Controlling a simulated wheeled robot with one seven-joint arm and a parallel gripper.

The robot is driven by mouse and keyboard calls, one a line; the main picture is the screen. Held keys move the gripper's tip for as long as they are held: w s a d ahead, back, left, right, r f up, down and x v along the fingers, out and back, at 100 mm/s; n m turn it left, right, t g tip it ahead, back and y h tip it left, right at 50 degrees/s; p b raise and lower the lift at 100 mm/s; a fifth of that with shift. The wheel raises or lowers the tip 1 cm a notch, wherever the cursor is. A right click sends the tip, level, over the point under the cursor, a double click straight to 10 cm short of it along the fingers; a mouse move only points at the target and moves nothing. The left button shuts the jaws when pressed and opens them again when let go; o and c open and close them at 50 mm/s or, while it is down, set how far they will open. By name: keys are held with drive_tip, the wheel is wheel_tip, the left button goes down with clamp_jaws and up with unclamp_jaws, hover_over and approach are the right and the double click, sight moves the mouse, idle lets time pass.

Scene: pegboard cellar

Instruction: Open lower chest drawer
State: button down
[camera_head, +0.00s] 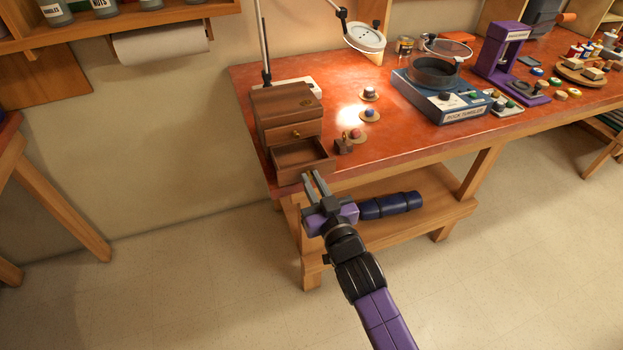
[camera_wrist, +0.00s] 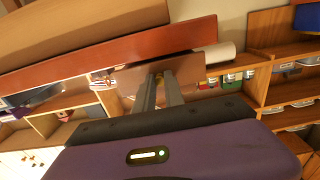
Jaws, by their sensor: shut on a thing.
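The small brown wooden chest (camera_head: 281,106) stands at the left end of the red worktop. Its upper drawer (camera_head: 294,133) is closed and has a brass knob. Its lower drawer (camera_head: 302,165) is pulled out, and its inside looks empty from above. My gripper (camera_head: 314,178) is at the front of the lower drawer, shut on its knob. In the wrist view, the gripper fingers (camera_wrist: 160,92) reach up to the brown drawer front (camera_wrist: 190,68).
The red worktop (camera_head: 240,80) has its edge just under the drawer. A small dark brown object (camera_head: 343,146) and round wooden discs with knobs (camera_head: 369,115) sit right of the chest. A magnifier lamp (camera_head: 364,37) stands behind.

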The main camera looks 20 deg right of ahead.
drive_tip(key=c, duration=1.4)
unclamp_jaws()
drive_tip(key=shift+c, duration=0.2)
drive_tip(key=s, duration=0.8)
drive_tip(key=shift+b, duration=0.3)
drive_tip(key=s+d+r+g, duration=0.1)
drive_tip(key=s+g, duration=0.2)
drive_tip(key=s, duration=3.3)
drive_tip(key=shift+s+d+r, duration=0.25)
drive_tip(key=shift+s+d, duration=0.1)
drive_tip(key=shift+d, duration=0.05)
